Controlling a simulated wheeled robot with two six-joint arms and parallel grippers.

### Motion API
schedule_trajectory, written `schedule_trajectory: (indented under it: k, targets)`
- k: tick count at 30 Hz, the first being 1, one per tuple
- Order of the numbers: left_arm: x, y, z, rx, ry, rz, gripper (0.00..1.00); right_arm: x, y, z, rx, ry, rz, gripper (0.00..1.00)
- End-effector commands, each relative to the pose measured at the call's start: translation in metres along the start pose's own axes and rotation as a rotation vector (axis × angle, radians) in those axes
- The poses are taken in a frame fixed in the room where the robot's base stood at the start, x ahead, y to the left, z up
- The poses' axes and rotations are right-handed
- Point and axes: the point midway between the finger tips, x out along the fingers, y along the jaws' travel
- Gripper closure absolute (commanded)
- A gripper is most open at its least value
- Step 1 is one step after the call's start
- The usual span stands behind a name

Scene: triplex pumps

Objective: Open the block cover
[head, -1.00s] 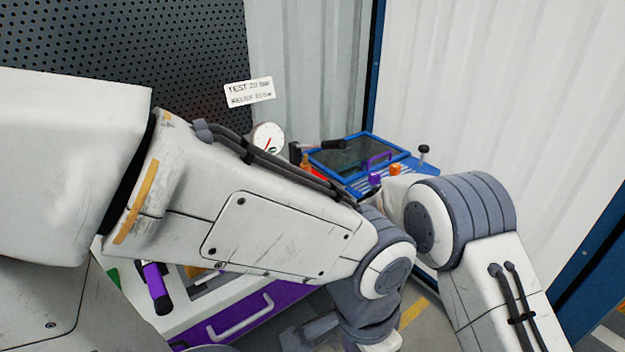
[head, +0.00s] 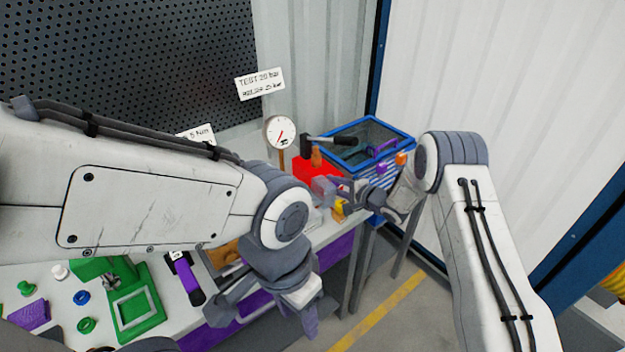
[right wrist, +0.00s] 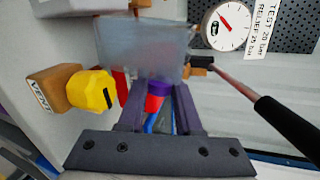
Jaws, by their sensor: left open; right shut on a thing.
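The block cover (right wrist: 145,48) is a translucent grey plate, blurred in the right wrist view; it also shows as a greyish pane (head: 324,187) by a red block (head: 309,166) in the head view. My right gripper (right wrist: 158,88) is shut at the cover's lower edge, on a purple part with red below it. The exact contact is blurred. In the head view my right gripper (head: 345,193) is at the bench's right end, in front of the red block. My left gripper (head: 310,322) is open and points down in front of the bench; its fingertips are partly hidden.
A blue-framed box (head: 352,125) with a purple handle stands behind my right gripper. A pressure gauge (head: 281,132) and a black-handled lever (head: 330,141) stand close by. A yellow knob (right wrist: 90,90) on a wooden block is left of the cover. A green fixture (head: 140,318) is at lower left.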

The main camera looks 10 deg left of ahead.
Motion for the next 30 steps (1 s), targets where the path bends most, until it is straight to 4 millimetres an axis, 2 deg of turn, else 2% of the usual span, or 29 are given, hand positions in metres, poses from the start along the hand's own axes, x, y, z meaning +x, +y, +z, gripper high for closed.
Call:
schedule_trajectory:
  k: [4, 15, 16, 18, 26, 30]
  targets:
    - [-0.002, 0.000, 0.000, 0.000, 0.000, 0.000, 0.50, -0.007, 0.002, -0.010, 0.019, 0.009, -0.003, 1.00]
    - [-0.002, 0.000, 0.000, 0.000, 0.000, 0.000, 0.50, -0.008, 0.002, -0.012, 0.023, 0.011, -0.003, 1.00]
    - [-0.002, 0.000, 0.000, 0.000, 0.000, 0.000, 0.50, -0.008, 0.002, -0.012, 0.023, 0.011, -0.003, 0.63]
    - [-0.002, 0.000, 0.000, 0.000, 0.000, 0.000, 0.50, -0.008, 0.002, -0.012, 0.023, 0.011, -0.003, 0.37]
    - [-0.001, 0.000, 0.000, 0.000, 0.000, 0.000, 0.50, -0.006, 0.003, -0.009, 0.020, 0.007, -0.002, 0.37]
    - [0.003, 0.000, 0.000, 0.000, 0.000, 0.000, 0.50, 0.006, -0.001, 0.006, -0.017, -0.004, 0.002, 0.37]
